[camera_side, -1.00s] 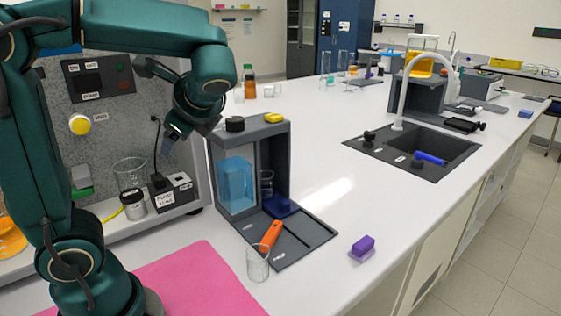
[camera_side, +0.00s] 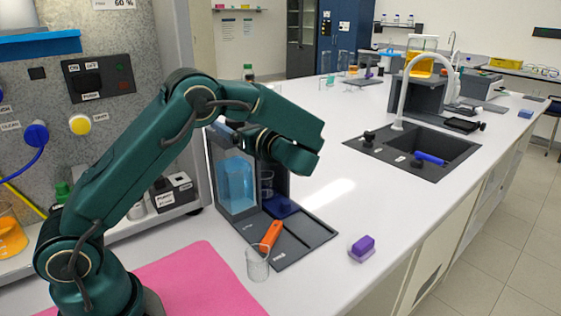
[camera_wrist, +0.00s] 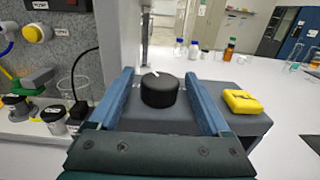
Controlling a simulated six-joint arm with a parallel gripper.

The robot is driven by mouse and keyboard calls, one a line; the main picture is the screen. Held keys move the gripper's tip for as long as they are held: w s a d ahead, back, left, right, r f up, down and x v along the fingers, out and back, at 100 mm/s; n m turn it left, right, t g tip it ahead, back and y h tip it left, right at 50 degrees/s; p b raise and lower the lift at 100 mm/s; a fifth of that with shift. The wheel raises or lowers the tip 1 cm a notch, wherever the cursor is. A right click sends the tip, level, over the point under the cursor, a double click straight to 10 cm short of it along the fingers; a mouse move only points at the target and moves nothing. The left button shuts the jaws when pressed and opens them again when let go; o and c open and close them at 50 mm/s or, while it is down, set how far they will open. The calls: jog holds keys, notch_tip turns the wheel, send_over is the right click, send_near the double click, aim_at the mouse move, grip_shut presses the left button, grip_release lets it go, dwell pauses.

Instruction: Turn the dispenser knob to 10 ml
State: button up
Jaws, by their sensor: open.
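The dispenser (camera_side: 218,178) is a dark grey stand with a blue liquid tank, on the white bench left of centre in the side view. Its black round knob (camera_wrist: 160,91) sits on the grey top in the wrist view, with a white mark pointing to the upper left. The ml markings cannot be read. My gripper (camera_wrist: 158,80) is open, with one blue finger on each side of the knob and gaps between. In the side view my arm hides the knob and most of the dispenser top.
A yellow block (camera_wrist: 242,101) lies on the dispenser top, right of the right finger. A glass beaker (camera_side: 257,264) and an orange-handled tool (camera_side: 271,236) are at the dispenser's base. A purple sponge (camera_side: 362,247) lies to the right. Bench stays clear towards the sink (camera_side: 440,172).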

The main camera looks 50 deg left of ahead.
jog(key=shift+a, duration=1.4)
grip_shut()
jog(key=shift+w+d+m+t+h, duration=0.1)
jog(key=shift+w+m+t+h, duration=0.15)
jog(key=shift+m+t, duration=0.75)
jog(key=shift+w+m+t+h, duration=0.2)
jog(key=shift+m+t, duration=0.4)
jog(key=shift+t, duration=0.8)
grip_release()
